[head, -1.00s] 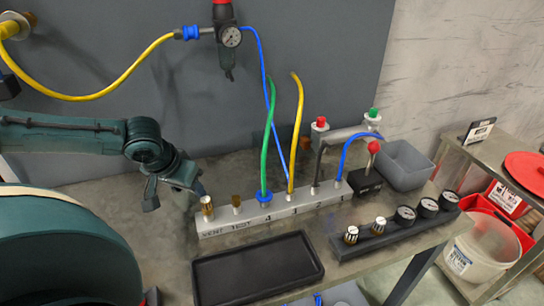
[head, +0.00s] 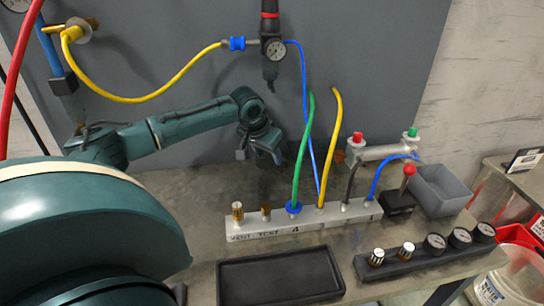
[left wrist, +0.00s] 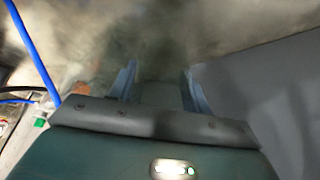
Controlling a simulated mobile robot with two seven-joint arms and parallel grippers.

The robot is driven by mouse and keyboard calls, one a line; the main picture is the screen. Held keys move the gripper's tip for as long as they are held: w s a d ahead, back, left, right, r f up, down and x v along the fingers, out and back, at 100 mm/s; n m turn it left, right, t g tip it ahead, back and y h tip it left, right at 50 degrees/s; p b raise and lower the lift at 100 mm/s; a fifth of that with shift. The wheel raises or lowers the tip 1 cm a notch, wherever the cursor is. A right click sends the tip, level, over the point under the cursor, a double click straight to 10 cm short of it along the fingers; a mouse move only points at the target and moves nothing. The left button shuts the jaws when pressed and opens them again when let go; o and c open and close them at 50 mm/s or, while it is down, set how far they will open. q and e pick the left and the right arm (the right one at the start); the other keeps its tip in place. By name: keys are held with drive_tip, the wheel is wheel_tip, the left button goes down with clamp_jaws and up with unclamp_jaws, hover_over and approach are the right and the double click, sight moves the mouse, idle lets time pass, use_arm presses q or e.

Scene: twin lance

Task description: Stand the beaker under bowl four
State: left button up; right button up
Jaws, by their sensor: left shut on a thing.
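My left gripper (head: 262,156) is in front of the grey wall, behind the numbered bar, below and a little left of the regulator. In the left wrist view, its two fingers (left wrist: 160,82) stand apart, closed on a dim greenish, see-through body that I take to be the beaker (left wrist: 160,66). Its outline is unclear, and I cannot make it out in the head view. A dark regulator with a bowl (head: 271,68) hangs on the wall; I read no number on it. The bar (head: 335,218) carries a 4 below the green hose. My right gripper is not in view.
Green (head: 304,150) and yellow (head: 335,130) hoses rise from the bar to the gripper's right. A black tray (head: 280,276) lies in front. A grey bin (head: 446,190) stands at the right. A gauge panel (head: 425,254) is at front right. Bench left of the bar looks clear.

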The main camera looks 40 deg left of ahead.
sight(272, 159)
use_arm(q)
drive_tip(key=shift+w+a, duration=0.1)
drive_tip(key=shift+w, duration=1)
drive_tip(key=shift+w+f, duration=0.1)
drive_tip(key=shift+f, duration=1.7)
drive_tip(key=o, duration=0.7)
drive_tip(key=shift+f, duration=0.1)
drive_tip(key=v, duration=1.2)
